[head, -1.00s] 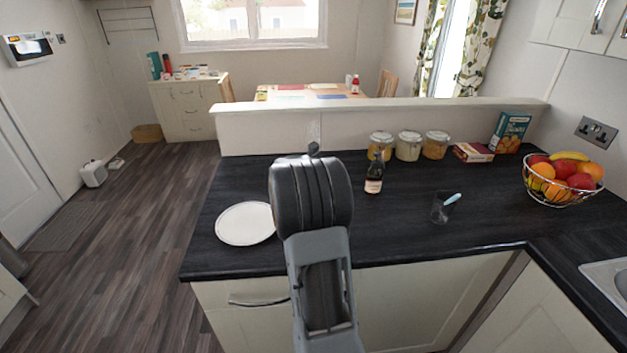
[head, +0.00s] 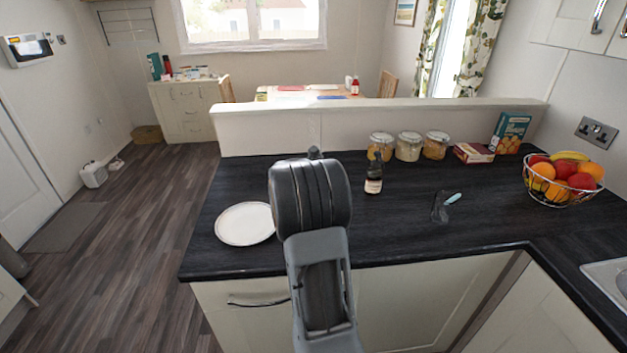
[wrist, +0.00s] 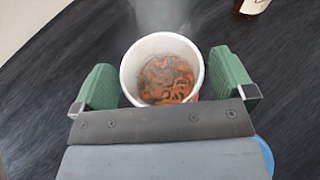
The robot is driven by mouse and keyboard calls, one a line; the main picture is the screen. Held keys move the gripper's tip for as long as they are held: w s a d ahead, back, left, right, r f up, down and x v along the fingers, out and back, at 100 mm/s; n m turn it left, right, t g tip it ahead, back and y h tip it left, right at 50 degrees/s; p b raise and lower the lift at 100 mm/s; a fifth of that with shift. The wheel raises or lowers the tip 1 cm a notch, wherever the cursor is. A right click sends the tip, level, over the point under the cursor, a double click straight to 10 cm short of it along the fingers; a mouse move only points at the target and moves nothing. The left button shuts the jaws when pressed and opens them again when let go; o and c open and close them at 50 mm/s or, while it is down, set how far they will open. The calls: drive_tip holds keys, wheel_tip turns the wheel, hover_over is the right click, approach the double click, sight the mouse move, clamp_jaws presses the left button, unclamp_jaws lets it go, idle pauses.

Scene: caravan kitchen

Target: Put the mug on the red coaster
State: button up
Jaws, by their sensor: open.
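The mug (wrist: 132,86) is white, seen from above in the wrist view, with a mottled orange-brown content or inside. It stands between the two green fingers of my gripper (wrist: 170,88). The fingers are apart, one on each side of the mug, with a small gap visible at the right. In the head view the mug and my fingers are hidden behind my dark arm. I cannot make out the red coaster for sure in either view. A blue edge (wrist: 265,155) shows under my gripper at the lower right of the wrist view; what it is, I cannot tell.
A brown bottle (head: 374,180) stands close right of my arm; its base shows in the wrist view (wrist: 252,6). A white plate (head: 245,224) lies left. A clear glass with a blue-handled item (head: 440,208) and a fruit bowl (head: 560,185) stand right.

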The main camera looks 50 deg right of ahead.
drive_tip(key=shift+r, duration=0.2)
drive_tip(key=v, duration=1.1)
drive_tip(key=s+a+f+m+y, duration=0.1)
drive_tip(key=s+a+m+y, duration=0.3)
drive_tip(key=a+m, duration=0.3)
drive_tip(key=s+a+f+m+y, duration=0.2)
drive_tip(key=s+a+m+y, duration=0.2)
drive_tip(key=a, duration=0.9)
drive_tip(key=s+a+f+m+y, duration=0.1)
drive_tip(key=s+a+m+y, duration=0.4)
drive_tip(key=a+m, duration=0.5)
drive_tip(key=shift+s+f, duration=0.35)
drive_tip(key=shift+s, duration=0.45)
drive_tip(key=shift+r, duration=0.4)
